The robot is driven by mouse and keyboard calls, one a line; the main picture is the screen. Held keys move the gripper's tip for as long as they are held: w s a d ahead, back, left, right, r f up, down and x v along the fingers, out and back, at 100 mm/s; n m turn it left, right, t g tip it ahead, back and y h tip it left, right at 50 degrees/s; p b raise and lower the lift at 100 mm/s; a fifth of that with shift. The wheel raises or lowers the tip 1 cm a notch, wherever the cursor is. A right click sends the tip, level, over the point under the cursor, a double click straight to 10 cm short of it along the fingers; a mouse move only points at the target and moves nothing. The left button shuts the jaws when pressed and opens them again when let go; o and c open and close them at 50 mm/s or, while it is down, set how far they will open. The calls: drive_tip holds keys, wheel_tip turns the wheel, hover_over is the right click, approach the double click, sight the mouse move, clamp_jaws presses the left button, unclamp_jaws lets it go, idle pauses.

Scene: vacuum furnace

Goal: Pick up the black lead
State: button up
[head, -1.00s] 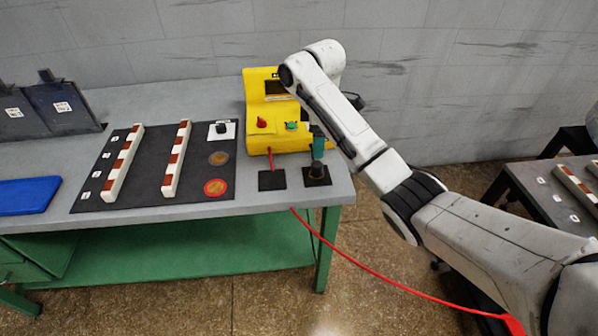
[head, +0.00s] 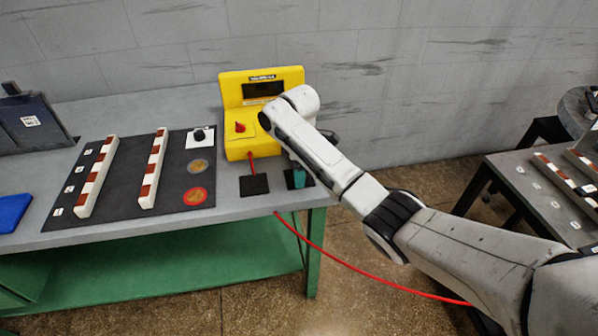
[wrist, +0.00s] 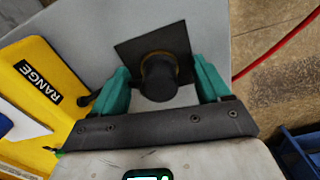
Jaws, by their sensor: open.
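The black lead's round plug end (wrist: 158,78) stands on a dark square pad (wrist: 128,48) in the wrist view. In the head view that pad (head: 291,180) is at the table's front right corner, and my gripper mostly hides the plug. My gripper (wrist: 161,68) is open, with its teal fingers on either side of the plug. I see gaps between plug and fingers; whether its far side touches anything is hidden. A teal finger of my gripper (head: 299,177) shows over the pad in the head view.
A yellow tester (head: 240,135) stands behind, close to my arm. A red lead (head: 330,250) hangs off the front edge beside another dark pad (head: 254,184). A black mat (head: 118,190) with striped bars lies left. A second table (head: 540,180) is at right.

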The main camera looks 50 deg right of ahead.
drive_tip(key=c, duration=1.2)
drive_tip(key=shift+c, duration=0.2)
drive_tip(key=shift+r, duration=0.2)
